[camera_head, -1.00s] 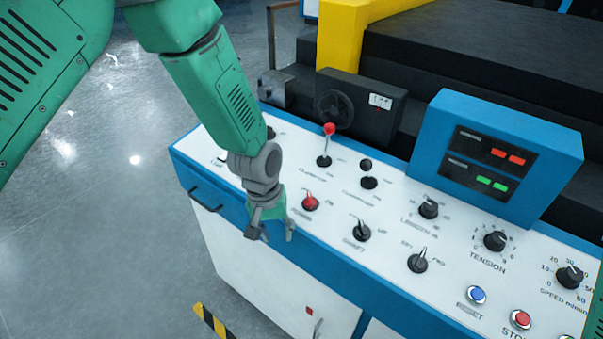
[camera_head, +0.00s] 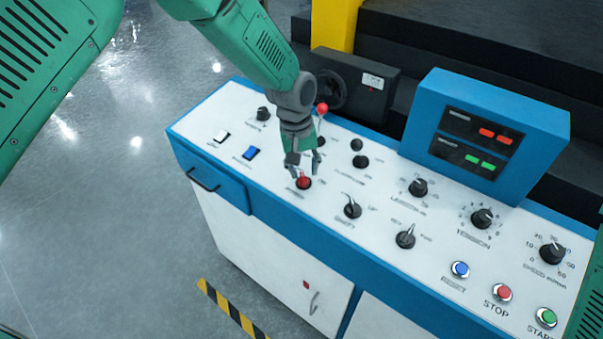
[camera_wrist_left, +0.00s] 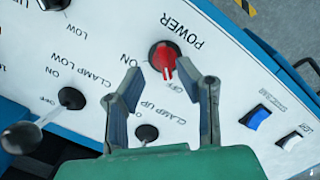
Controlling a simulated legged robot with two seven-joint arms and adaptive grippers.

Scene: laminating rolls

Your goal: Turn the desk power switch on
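The red power switch (camera_head: 304,182) is a knob on the white top of the control desk (camera_head: 262,195), near its front edge. It also shows in the left wrist view (camera_wrist_left: 163,55) beside the word POWER, its pointer lying toward the gripper and the small mark nearest it too blurred to read surely. My left gripper (camera_head: 304,166) points down just over the red knob. In the left wrist view the two fingers (camera_wrist_left: 165,88) are apart, with the knob just beyond the gap between their tips and nothing held. A green edge at the lower right may be my right arm; its gripper is not seen.
A red-topped lever (camera_head: 321,109) and a black-topped lever (camera_head: 357,146) stand close behind the gripper. Black knobs (camera_head: 352,207) lie to the right, and a blue rocker switch (camera_head: 251,153) to the left. A blue display box (camera_head: 486,137) rises at the back right.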

